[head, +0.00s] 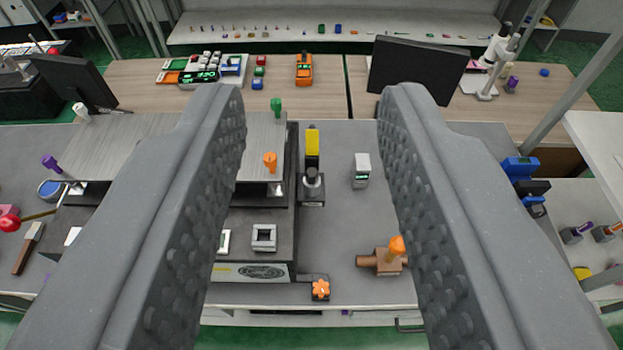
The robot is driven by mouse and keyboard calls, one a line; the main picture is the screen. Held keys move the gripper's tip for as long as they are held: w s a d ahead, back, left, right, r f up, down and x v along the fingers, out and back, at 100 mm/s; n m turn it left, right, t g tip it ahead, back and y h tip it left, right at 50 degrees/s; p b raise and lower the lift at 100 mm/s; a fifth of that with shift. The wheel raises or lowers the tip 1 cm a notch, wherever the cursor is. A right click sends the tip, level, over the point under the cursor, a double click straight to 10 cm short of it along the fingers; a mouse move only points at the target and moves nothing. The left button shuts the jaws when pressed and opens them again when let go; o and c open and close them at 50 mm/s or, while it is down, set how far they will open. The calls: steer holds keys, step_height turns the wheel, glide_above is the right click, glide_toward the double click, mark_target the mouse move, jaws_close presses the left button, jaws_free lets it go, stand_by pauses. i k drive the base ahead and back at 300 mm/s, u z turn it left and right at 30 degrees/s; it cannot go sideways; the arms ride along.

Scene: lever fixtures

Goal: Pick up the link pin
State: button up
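My gripper (312,108) is wide open and empty, with its two grey padded fingers on either side of the view, above the workbench. I cannot tell for certain which piece is the link pin. Pin-like pieces in view are an orange one (270,162) and a green one (276,107), both upright at the right side of a grey raised plate (130,140). A purple one (50,162) stands at that plate's left end. All three are apart from my fingers. My left finger hides part of the plate and bench.
A dark monitor (415,68) stands behind. Bare bench lies around the grey box.

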mark_target(313, 175)
steer(key=i, duration=0.65)
steer(key=z, duration=1.05)
